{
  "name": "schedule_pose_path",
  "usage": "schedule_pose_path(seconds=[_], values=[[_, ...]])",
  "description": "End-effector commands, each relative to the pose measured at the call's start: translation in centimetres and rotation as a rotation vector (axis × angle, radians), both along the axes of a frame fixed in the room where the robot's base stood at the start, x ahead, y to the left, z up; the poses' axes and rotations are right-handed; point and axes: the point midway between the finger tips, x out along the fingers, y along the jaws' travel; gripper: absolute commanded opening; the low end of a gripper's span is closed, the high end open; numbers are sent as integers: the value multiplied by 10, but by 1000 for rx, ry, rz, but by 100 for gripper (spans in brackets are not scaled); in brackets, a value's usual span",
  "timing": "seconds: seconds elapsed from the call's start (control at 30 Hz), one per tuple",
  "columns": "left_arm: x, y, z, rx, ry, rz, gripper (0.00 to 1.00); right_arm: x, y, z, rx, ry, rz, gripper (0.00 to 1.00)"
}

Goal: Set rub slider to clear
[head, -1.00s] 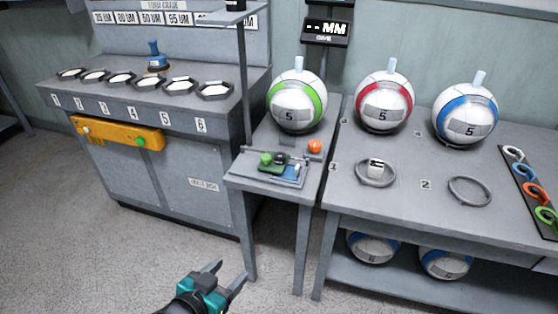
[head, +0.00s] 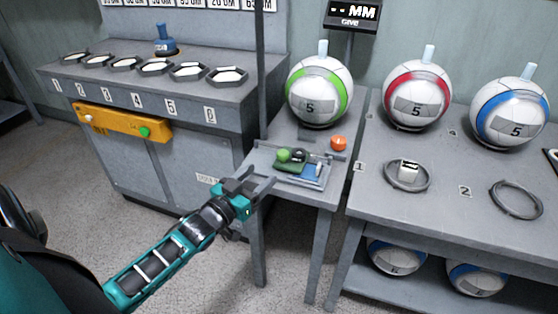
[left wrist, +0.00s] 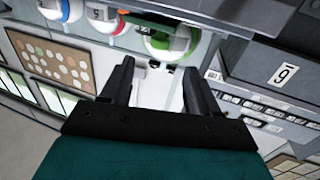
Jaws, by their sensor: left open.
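No readable label shows which part is the rub slider. An orange ball-shaped knob (head: 338,143) sits just right of the tray. My left gripper (head: 261,179) is open and empty, just in front of and left of the tray, by the table's front edge. Its spread fingers also show in the left wrist view (left wrist: 158,80). My right gripper is not in view.
A green-striped ball (head: 319,92) stands behind the tray, with a dark post to its left. The grey cabinet (head: 165,160) with numbered trays is at left. The right table (head: 440,185) carries two more balls and two rings.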

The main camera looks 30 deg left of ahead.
Motion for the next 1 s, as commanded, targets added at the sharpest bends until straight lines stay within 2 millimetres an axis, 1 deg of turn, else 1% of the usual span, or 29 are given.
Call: schedule_pose_path(seconds=[0.03, 0.2, 0.3, 0.43, 0.6, 0.9, 1.0], values=[[11, 0, 0, 1, -4, 0, 60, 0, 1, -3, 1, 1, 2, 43], [43, -1, 0, 2, -3, 0, 60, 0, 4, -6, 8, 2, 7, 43], [59, -2, -1, 2, -1, 0, 60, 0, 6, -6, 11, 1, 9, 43], [74, -2, -1, 1, 0, 0, 60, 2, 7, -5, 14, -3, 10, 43], [84, -2, 0, 1, 1, 0, 60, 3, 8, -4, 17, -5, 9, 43], [86, -2, 0, 1, 2, 0, 60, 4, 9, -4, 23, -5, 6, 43], [86, -2, 0, 1, 2, 0, 52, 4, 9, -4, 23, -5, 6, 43]])
